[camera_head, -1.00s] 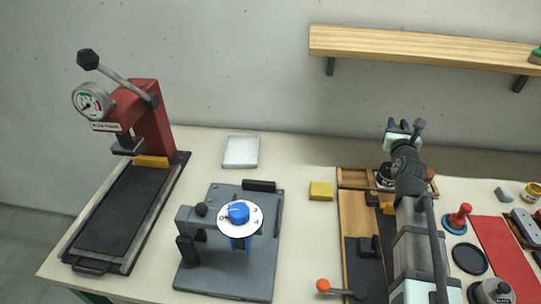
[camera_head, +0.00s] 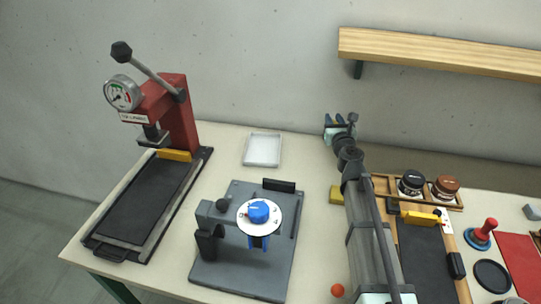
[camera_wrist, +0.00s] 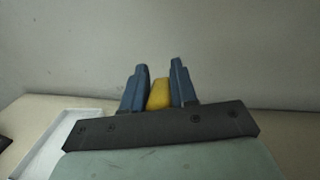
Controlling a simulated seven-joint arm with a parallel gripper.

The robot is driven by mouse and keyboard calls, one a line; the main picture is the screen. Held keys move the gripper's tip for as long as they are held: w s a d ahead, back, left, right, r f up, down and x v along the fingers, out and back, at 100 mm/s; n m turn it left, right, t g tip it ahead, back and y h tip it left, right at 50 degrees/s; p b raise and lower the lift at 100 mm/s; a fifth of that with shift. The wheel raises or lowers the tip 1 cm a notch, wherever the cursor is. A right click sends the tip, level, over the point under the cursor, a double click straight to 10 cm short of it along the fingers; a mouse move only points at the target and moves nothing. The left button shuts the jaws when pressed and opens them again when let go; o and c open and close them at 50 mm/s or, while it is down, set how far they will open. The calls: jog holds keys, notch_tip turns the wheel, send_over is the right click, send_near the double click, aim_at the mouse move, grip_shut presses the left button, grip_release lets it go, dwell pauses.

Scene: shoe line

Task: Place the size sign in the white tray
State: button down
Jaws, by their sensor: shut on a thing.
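My gripper (camera_head: 340,120) is beyond the back part of the table, to the right of the white tray, its fingers pointing toward the wall. In the wrist view my gripper (camera_wrist: 160,85) is shut on a small yellow piece (camera_wrist: 159,95), which I take to be the size sign. No marking on it can be read. In the head view I cannot make out the held piece. The white tray (camera_head: 262,150) is shallow, lies at the back of the table, and looks empty. Part of it shows at lower left in the wrist view (camera_wrist: 47,135).
A red press (camera_head: 176,115) stands at the left. A grey fixture (camera_head: 240,268) with a blue knob (camera_head: 258,211) stands in front of the tray. Jars in a wooden rack (camera_head: 457,205) are at right, below a shelf (camera_head: 450,55).

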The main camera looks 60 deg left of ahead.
jog(key=s+a+f+n+g+y, duration=0.2)
jog(key=s+a+n+g, duration=0.4)
jog(key=s+a+g, duration=0.55)
jog(key=s+r+n+g+h, duration=0.4)
jog(key=s+r+n+g, duration=0.1)
jog(key=s+n+g, duration=0.3)
jog(key=shift+s+d+r+n+g+h, duration=0.2)
jog(key=shift+s+n+g+h, duration=0.15)
jog(key=shift+s+g, duration=0.5)
jog(key=shift+w+f, duration=0.1)
jog(key=shift+w, duration=0.1)
jog(key=shift+f, duration=4.7)
jog(key=shift+f, duration=0.25)
jog(key=c, duration=0.9)
grip_release()
